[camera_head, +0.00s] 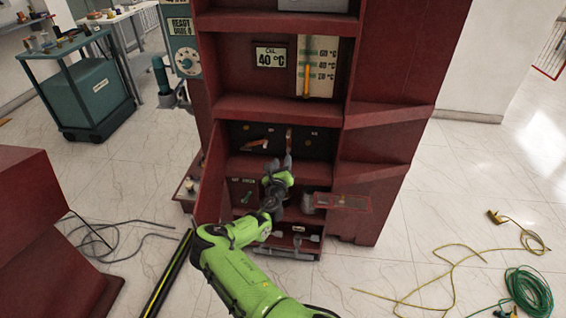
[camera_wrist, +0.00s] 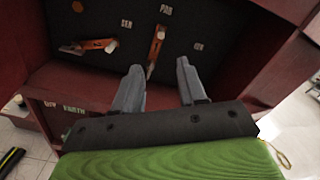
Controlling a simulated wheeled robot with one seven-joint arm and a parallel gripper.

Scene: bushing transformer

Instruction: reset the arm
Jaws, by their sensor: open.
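My green arm reaches up from the bottom of the head view to the dark red cabinet (camera_head: 375,140). My gripper (camera_head: 279,162) is in front of the cabinet's lower open compartments. In the wrist view my gripper (camera_wrist: 158,78) has its two grey fingers apart with nothing between them. Beyond the fingers is a black panel (camera_wrist: 90,22) with an orange upright lever (camera_wrist: 155,50) and an orange sideways lever (camera_wrist: 92,45). The fingers look apart from both levers, though the exact gap is hard to tell.
A small red-edged panel (camera_head: 342,202) juts out at the right of my gripper. A teal cart (camera_head: 95,95) stands back left. A red block (camera_head: 45,235) is at the left. Yellow cable (camera_head: 450,262) and a green coil (camera_head: 528,292) lie on the right floor.

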